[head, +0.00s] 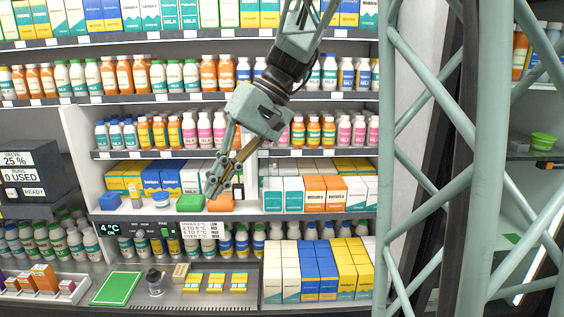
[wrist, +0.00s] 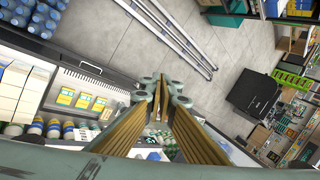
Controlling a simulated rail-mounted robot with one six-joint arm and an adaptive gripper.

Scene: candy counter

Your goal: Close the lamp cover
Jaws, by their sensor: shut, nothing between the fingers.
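My gripper (head: 214,188) hangs in front of the middle shelves in the head view, pointing down and left. Its fingers are together with nothing between them. In the wrist view my gripper (wrist: 163,98) shows two long brown-padded fingers meeting near the centre. Behind the fingertips are a green block (head: 190,203) and an orange block (head: 222,204) on a shelf; I cannot tell whether the gripper touches them. I cannot make out a lamp or its cover for certain in either view.
Shelves of bottles and cartons fill the back. A black valve display (head: 28,172) stands at the left. A green mat (head: 117,288) and a dark jar (head: 154,282) are on the lower counter. The wrist view shows open tiled floor (wrist: 200,30) and a black box (wrist: 253,92).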

